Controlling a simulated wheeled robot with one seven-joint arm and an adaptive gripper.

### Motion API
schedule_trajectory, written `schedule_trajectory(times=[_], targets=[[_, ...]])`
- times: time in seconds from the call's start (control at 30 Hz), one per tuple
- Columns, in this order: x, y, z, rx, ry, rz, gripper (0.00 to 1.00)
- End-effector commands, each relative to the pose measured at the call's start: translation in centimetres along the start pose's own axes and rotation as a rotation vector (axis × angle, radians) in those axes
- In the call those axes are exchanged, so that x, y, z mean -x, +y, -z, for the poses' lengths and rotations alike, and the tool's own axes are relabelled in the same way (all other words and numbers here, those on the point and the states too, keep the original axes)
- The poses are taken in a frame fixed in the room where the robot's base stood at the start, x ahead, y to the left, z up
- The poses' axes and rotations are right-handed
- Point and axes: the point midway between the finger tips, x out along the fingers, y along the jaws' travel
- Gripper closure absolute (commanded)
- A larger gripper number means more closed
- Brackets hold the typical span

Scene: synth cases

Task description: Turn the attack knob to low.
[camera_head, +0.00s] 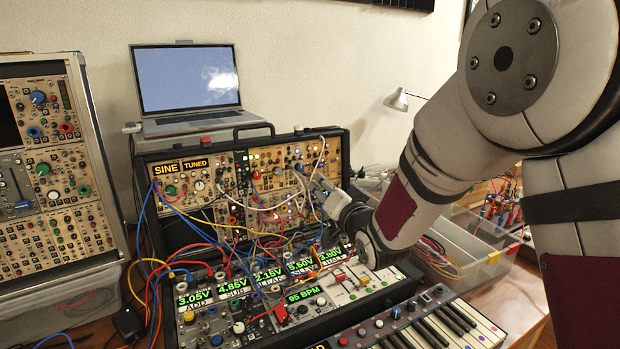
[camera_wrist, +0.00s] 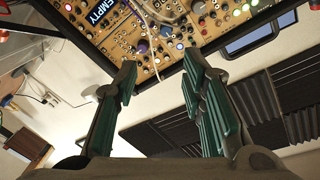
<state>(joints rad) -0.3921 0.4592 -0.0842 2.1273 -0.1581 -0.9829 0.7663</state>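My gripper (camera_head: 322,187) reaches from the right to the upright synth case (camera_head: 347,150) at the back. In the wrist view my gripper (camera_wrist: 158,64) is open, its two teal-padded fingers apart with nothing between them. Beyond the fingertips is a tan module panel (camera_wrist: 122,42) with an "EMPTY" label, small knobs, jacks and lights.
Patch cables (camera_head: 262,205) hang across the back case. A lower case with green displays (camera_head: 237,285) and a keyboard (camera_head: 440,325) stand in front. A laptop (camera_head: 187,85) sits behind, a tall synth rack (camera_head: 50,170) at left, a clear bin (camera_head: 480,255) at right.

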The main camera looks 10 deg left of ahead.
Motion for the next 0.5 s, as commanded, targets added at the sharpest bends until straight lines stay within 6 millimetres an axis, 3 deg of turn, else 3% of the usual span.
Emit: schedule_trajectory(times=[0.07, 0.27, 0.5], targets=[[-0.6, -0.1, -0.9, -0.014, 0.011, 0.028, 0.63], [-1.9, -0.4, -1.1, -0.023, 0.021, 0.047, 0.63], [-6.1, -0.6, -1.0, -0.021, 0.02, 0.046, 0.63]])
